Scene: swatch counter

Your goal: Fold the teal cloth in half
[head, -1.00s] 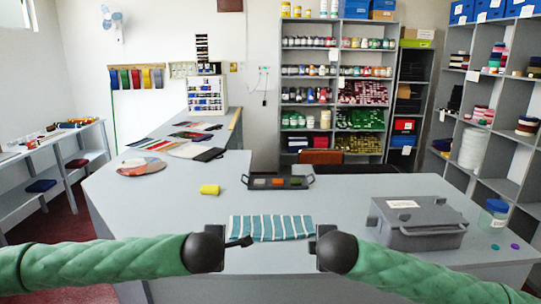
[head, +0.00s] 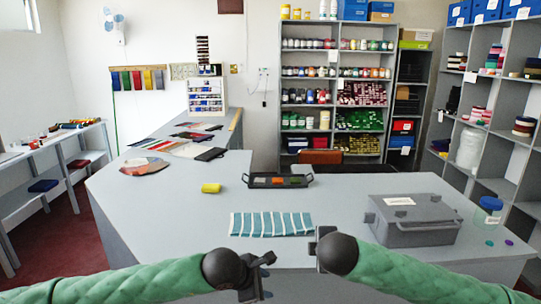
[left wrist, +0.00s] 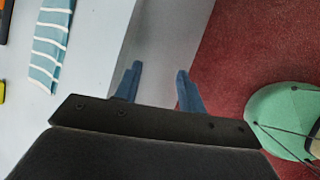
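The teal cloth (head: 270,224) with white stripes lies spread flat on the grey counter near its front edge. Its striped end also shows at the upper left of the left wrist view (left wrist: 48,50). My left gripper (head: 266,262) is in front of the cloth, on the near side, apart from it. In the left wrist view its two blue fingers (left wrist: 158,78) stand apart with nothing between them, over the counter edge and red floor. My right gripper (head: 316,243) is just right of the cloth's near right corner, mostly hidden by its wrist, so its fingers cannot be made out.
A grey lidded box (head: 413,221) stands on the counter to the right, beside a blue-lidded jar (head: 488,214). The counter left of the cloth is clear.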

